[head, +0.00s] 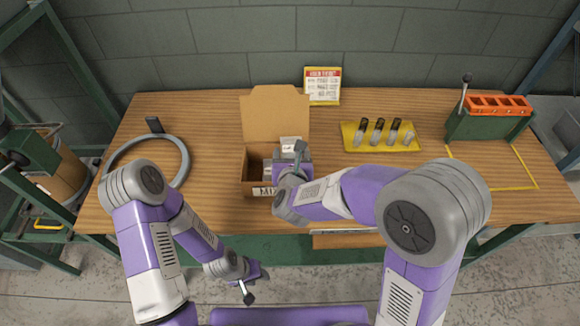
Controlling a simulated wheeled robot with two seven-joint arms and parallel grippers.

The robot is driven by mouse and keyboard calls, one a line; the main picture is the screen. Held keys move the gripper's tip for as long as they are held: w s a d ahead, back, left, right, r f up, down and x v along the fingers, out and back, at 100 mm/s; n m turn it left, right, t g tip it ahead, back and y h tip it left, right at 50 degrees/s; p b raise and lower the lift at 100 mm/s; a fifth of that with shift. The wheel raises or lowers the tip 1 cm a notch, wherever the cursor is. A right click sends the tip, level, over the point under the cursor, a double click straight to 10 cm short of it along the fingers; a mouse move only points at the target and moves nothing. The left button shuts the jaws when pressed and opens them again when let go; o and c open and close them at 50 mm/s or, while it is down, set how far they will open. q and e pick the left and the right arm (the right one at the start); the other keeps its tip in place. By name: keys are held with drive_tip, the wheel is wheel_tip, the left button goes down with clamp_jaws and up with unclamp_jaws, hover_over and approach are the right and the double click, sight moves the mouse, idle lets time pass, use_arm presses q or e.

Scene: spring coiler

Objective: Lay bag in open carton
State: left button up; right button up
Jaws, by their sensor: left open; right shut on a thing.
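The open carton (253,190) is a brown cardboard box on the wooden bench, with its lid (275,108) standing up at the back. Its left part shows a bare inside, and its right part is hidden by my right gripper. My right gripper (298,150) is over the carton's right side, shut on what looks like the bag (290,142), a small pale thing with a dark mark. Most of the bag is hidden, so I cannot tell whether it touches the carton floor. My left gripper (248,292) is open and empty, low in front of the bench.
A grey ring (183,150) and a small black object (154,124) lie at the left of the bench. A yellow tray (410,146) with several springs, a sign (322,85) and a green fixture with an orange top (497,105) stand to the right. A yellow-outlined area (500,183) is clear.

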wheel_tip(320, 180, down, 4)
drive_tip(key=shift+r+b, duration=0.1)
drive_tip(key=shift+b, duration=0.35)
drive_tip(key=shift+f+b, duration=0.6)
drive_tip(key=shift+b, duration=0.5)
drive_tip(key=o, duration=1.1)
drive_tip(key=shift+o, duration=0.2)
drive_tip(key=shift+r, duration=0.1)
